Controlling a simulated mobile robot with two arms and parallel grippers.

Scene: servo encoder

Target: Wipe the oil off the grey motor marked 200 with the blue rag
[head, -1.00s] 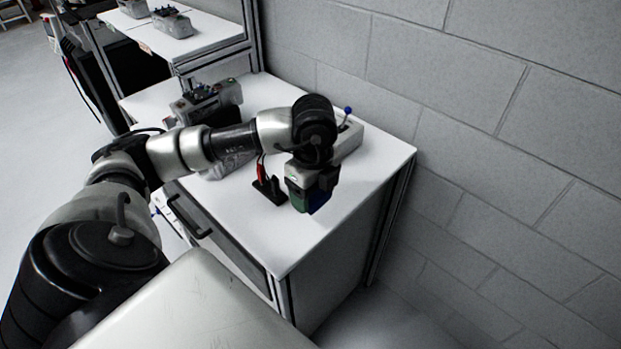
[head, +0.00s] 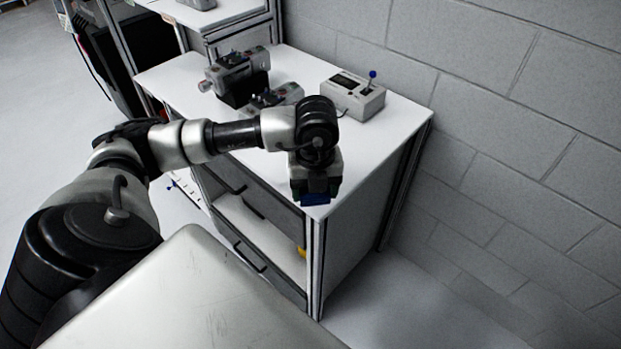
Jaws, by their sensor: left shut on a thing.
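My left gripper (head: 316,187) hangs at the front right corner of the white table, pointing down. It is shut on the blue rag (head: 316,199), and only a small blue patch of it shows below the fingers. A grey motor-like unit (head: 237,72) with a black front stands at the back left of the table. A second grey unit (head: 274,97) lies just in front of it, partly hidden by my arm. I cannot read a 200 mark or make out oil on either. The rag is apart from both. My right gripper is out of view.
A light grey box (head: 353,95) with a blue-knobbed lever stands at the back right of the white table (head: 395,118). A block wall runs behind. Below the tabletop are handles and an open compartment with a small yellow thing (head: 301,251).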

